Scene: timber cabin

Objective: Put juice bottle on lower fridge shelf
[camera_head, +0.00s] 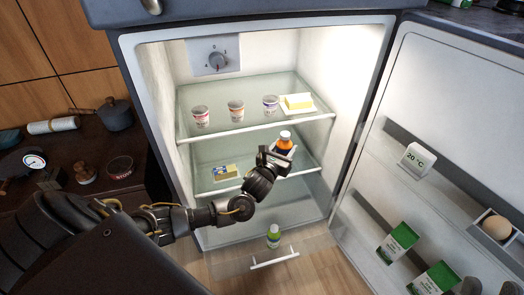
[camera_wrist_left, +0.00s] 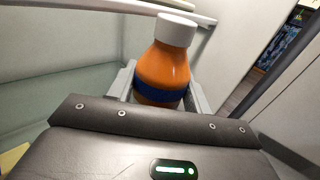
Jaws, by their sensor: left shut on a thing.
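The juice bottle (camera_head: 285,142) is orange with a blue band and a white cap. It also shows upright, slightly tilted, in the left wrist view (camera_wrist_left: 163,70). My left gripper (camera_head: 275,158) is shut on it, with a finger on each side of the bottle. It holds the bottle inside the open fridge, near the right part of the lower shelf (camera_head: 262,180) and below the upper shelf (camera_head: 255,132). I cannot tell whether the bottle's base touches the lower shelf. My right gripper is not in view.
The upper shelf bears several cups and a butter dish (camera_head: 298,102). A yellow and blue pack (camera_head: 225,172) lies on the lower shelf's left part. A green bottle (camera_head: 273,236) stands in the bottom drawer. The open door (camera_head: 440,110) is at right.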

